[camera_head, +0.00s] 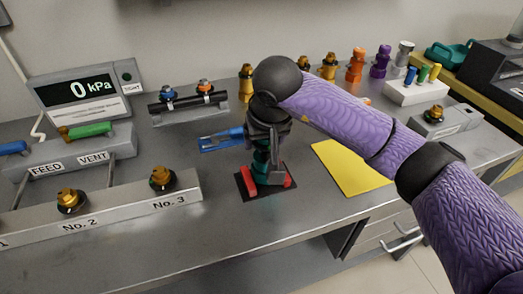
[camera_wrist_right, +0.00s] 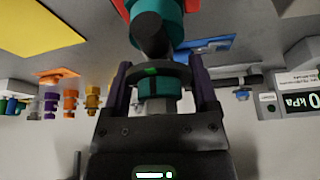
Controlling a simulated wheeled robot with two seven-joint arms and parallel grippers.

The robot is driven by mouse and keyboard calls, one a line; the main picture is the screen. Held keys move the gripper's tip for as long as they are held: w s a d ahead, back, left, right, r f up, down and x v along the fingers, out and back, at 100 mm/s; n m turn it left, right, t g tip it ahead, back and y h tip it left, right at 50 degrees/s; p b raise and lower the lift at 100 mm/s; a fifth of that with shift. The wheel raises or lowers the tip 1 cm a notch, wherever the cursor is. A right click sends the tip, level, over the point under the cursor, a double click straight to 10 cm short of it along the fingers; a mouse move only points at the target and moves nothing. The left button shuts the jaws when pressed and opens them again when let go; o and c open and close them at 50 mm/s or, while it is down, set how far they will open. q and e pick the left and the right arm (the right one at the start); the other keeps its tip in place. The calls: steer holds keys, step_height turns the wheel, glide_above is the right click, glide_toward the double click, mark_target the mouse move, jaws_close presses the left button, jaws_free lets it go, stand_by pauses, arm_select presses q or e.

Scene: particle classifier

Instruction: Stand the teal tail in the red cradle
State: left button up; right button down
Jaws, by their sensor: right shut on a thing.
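The teal tail (camera_head: 261,158) is upright below my right gripper (camera_head: 264,142), which is shut on it. In the right wrist view the teal part (camera_wrist_right: 157,87) sits between the two dark fingers (camera_wrist_right: 160,92), with a dark ring and a black cylinder beyond it. More teal shows at the top of that view. The red cradle (camera_head: 249,181) has red sides on a dark square base. The tail's lower end is between these red sides; I cannot tell whether it is fully seated. My left gripper is out of view.
A blue tray (camera_head: 221,140) lies just behind and left of the cradle. A yellow mat (camera_head: 349,168) lies to the right. The long grey rack (camera_head: 112,205) with brass fittings stands at left. The pressure display (camera_head: 85,91) and several coloured fittings stand behind.

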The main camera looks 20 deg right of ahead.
steer(key=shift+f, duration=0.9)
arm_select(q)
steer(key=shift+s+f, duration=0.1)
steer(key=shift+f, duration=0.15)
arm_select(e)
steer(key=shift+r, duration=0.2)
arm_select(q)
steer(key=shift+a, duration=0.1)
arm_select(e)
steer(key=shift+f, duration=0.1)
steer(key=shift+c, duration=1.4)
jaws_free()
steer(key=shift+f, duration=0.1)
steer(key=shift+o, duration=1.3)
arm_select(q)
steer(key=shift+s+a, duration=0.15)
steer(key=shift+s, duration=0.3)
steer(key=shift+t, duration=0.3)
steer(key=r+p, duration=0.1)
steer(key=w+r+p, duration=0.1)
steer(key=p, duration=0.1)
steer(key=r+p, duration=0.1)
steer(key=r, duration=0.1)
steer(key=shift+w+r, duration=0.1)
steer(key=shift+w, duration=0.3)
arm_select(e)
steer(key=v, duration=1.2)
